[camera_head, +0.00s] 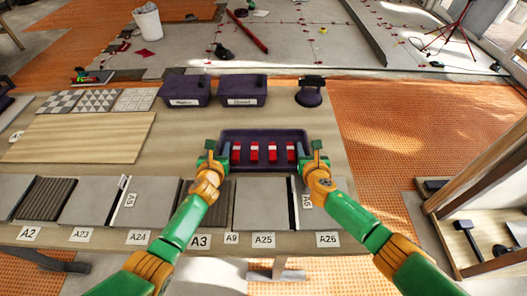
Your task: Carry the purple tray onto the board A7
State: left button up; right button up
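The purple tray (262,135) stands in the middle of the table and holds several red-and-white pieces in a row. My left gripper (212,158) is at the tray's left end, and my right gripper (313,158) is at its right end. Both look in contact with the tray, but their fingers are too small to tell whether they are closed on it. A pale wooden board (85,137) lies flat to the left, with a small tag (15,137) at its left edge that I cannot read. No label clearly reading A7 shows.
Grey and ribbed tiles line the front edge, labelled A2 (29,233), A24 (138,237), A25 (263,240) and others. Two purple boxes (185,90) (242,90) and a dark round-based tool (310,93) stand behind the tray. Patterned tiles (98,100) lie behind the wooden board.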

pick_arm(q)
grip_shut()
pick_arm(e)
grip_shut()
dwell(0.9)
